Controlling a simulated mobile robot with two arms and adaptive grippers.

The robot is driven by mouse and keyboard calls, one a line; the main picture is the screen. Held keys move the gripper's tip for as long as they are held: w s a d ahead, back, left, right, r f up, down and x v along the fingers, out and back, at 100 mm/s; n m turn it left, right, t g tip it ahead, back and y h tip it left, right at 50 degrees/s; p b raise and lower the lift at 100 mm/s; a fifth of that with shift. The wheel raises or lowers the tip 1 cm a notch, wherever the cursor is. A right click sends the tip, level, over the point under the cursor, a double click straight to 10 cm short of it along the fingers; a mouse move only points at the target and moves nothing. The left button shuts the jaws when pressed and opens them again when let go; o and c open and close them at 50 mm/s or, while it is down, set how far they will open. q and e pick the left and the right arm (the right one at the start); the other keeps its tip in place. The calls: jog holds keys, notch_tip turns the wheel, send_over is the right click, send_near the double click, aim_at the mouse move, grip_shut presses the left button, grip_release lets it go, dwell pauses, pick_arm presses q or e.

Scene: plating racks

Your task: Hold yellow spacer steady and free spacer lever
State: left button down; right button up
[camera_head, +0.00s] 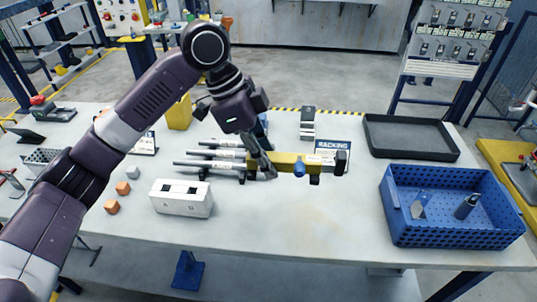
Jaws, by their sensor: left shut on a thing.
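The yellow spacer (285,159) is a yellow bar lying roughly level above the middle of the table. A blue knob (299,170) sits on its near side, and a dark part (341,161) is at its right end; I cannot tell which of these is the lever. My left gripper (264,168) reaches down from above and is shut on the left part of the spacer. Its fingers partly hide that end. My right gripper is not in view.
A blue perforated crate (455,232) and a black tray (408,138) are on the right. A "RACKING" sign (332,145) stands behind. The table's (300,225) front middle is clear.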

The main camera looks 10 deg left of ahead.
pick_arm(q)
jog(key=b, duration=0.4)
send_near(274, 218)
jog(key=shift+d+x, duration=0.2)
jog(key=shift+x, duration=2.35)
jog(key=shift+f, duration=0.45)
jog(key=c, duration=1.7)
grip_release()
jog(key=shift+s, duration=0.1)
grip_shut()
